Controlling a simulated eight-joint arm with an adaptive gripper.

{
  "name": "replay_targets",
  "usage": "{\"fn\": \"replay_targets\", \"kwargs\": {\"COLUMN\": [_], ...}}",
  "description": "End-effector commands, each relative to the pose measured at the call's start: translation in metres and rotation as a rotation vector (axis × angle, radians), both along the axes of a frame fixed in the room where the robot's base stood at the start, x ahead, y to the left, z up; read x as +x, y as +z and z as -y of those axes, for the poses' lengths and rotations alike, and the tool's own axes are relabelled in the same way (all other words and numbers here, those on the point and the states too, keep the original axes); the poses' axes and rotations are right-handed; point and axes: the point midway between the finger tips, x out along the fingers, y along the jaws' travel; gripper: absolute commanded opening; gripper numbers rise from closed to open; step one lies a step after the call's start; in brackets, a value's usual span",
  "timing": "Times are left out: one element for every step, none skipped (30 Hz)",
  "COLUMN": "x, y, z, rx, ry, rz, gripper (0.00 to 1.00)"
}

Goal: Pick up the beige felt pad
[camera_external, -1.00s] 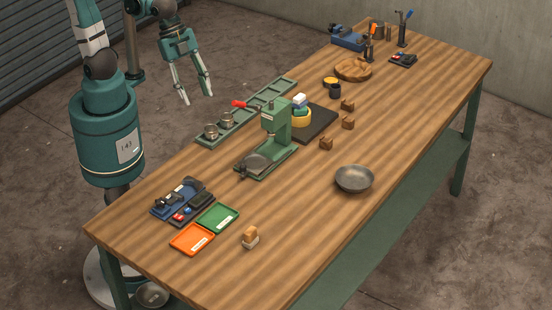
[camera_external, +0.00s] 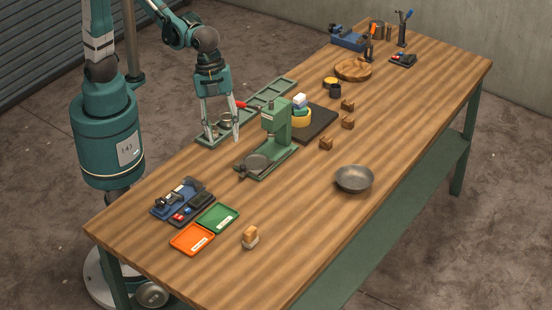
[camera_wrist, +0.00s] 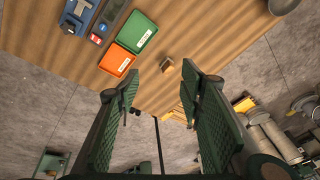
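A small beige block (camera_external: 250,232) sits in a pale grey holder near the front edge of the table, right of the orange tray. It looks like the beige felt pad, though it is too small to be sure. It also shows in the wrist view (camera_wrist: 167,62), beyond and between my fingertips. My gripper (camera_external: 221,127) is open and empty, with its fingers pointing down. In the external view it hangs by the long green rack, left of the green press and well apart from the beige block.
The green press (camera_external: 277,130) stands right of my gripper. The green rack (camera_external: 262,101) with metal cups lies along the table edge. Orange (camera_external: 190,240) and green (camera_external: 218,217) trays and a blue tool tray (camera_external: 168,212) lie front left. A grey bowl (camera_external: 354,178) stands right; bare wood surrounds it.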

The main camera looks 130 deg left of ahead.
Motion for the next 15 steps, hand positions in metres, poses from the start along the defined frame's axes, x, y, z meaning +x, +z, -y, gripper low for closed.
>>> {"fn": "replay_targets", "kwargs": {"x": [0.009, 0.013, 0.019, 0.023, 0.027, 0.032, 0.037, 0.041, 0.046, 0.05, 0.054, 0.059, 0.063, 0.067, 0.072], "y": [-0.006, -0.01, -0.014, -0.018, -0.022, -0.027, -0.031, -0.035, -0.04, -0.044, -0.048, -0.054, -0.059, -0.063, -0.069], "z": [0.003, 0.004, 0.006, 0.007, 0.009, 0.011, 0.012, 0.014, 0.016, 0.017, 0.019, 0.021, 0.022, 0.024, 0.026], "rx": [0.003, 0.005, 0.008, 0.01, 0.012, 0.014, 0.016, 0.019, 0.021, 0.023, 0.024, 0.027, 0.028, 0.029, 0.031], "ry": [-0.021, -0.035, -0.054, -0.068, -0.081, -0.1, -0.114, -0.129, -0.147, -0.162, -0.176, -0.196, -0.209, -0.224, -0.243], "rz": [-0.006, -0.01, -0.016, -0.02, -0.025, -0.029, -0.033, -0.037, -0.044, -0.048, -0.051, -0.056, -0.06, -0.065, -0.069], "gripper": [0.38, 0.38, 0.38, 0.38, 0.38, 0.38, 0.38, 0.38, 0.38, 0.38, 0.38, 0.38, 0.38, 0.38, 0.38]}}
